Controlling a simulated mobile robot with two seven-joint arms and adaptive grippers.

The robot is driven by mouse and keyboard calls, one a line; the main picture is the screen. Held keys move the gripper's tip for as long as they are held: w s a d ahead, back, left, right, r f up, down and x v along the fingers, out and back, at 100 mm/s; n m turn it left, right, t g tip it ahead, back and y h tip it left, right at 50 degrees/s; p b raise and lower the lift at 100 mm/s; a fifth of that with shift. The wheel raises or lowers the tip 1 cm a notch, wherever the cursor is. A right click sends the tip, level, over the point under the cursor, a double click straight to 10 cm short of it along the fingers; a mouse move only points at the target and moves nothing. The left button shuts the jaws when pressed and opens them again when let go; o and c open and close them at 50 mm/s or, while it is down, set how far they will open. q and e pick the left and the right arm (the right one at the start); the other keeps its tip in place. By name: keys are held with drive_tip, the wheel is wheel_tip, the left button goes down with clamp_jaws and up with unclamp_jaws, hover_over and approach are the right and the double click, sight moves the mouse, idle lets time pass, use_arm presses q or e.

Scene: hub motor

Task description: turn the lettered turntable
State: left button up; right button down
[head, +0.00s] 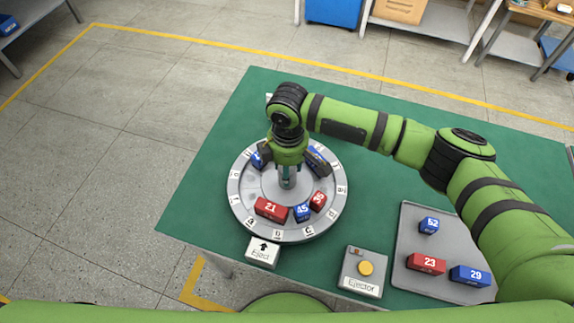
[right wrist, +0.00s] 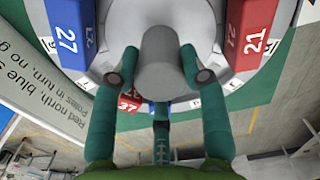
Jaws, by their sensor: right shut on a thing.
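The round grey turntable (head: 238,205) lies on the green table, with lettered tags around its rim. Red block 21 (head: 271,208), blue block 45 (head: 302,211) and red block 35 (head: 318,201) stand on its near side. Blue blocks (head: 259,157) farther back are partly hidden by my gripper. My right gripper (head: 288,172) reaches down over the turntable's middle. In the right wrist view its fingers (right wrist: 160,72) are shut around the grey central post (right wrist: 158,50). Blue block 27 (right wrist: 66,35) and red block 21 (right wrist: 250,35) flank it there. My left gripper is out of view.
A grey tray (head: 412,236) holds blocks, including red 23 (head: 426,263) and blue 29 (head: 469,275).

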drive_tip(key=shift+s+d+f+n+p, duration=0.1)
drive_tip(key=shift+n+p, duration=0.1)
drive_tip(key=shift+n, duration=0.35)
drive_tip(key=shift+w+d+f+n+p, duration=0.1)
drive_tip(key=shift+n+p, duration=0.05)
drive_tip(key=shift+n, duration=0.45)
drive_tip(key=shift+s+d+f+n+p, duration=0.1)
drive_tip(key=shift+n+p, duration=0.1)
drive_tip(key=shift+n, duration=0.85)
drive_tip(key=c, duration=0.7)
unclamp_jaws()
drive_tip(key=shift+o, duration=0.2)
drive_tip(key=shift+d+r, duration=0.1)
drive_tip(key=shift+r, duration=0.25)
wheel_tip(320, 180, up, 12)
drive_tip(key=shift+f, duration=0.25)
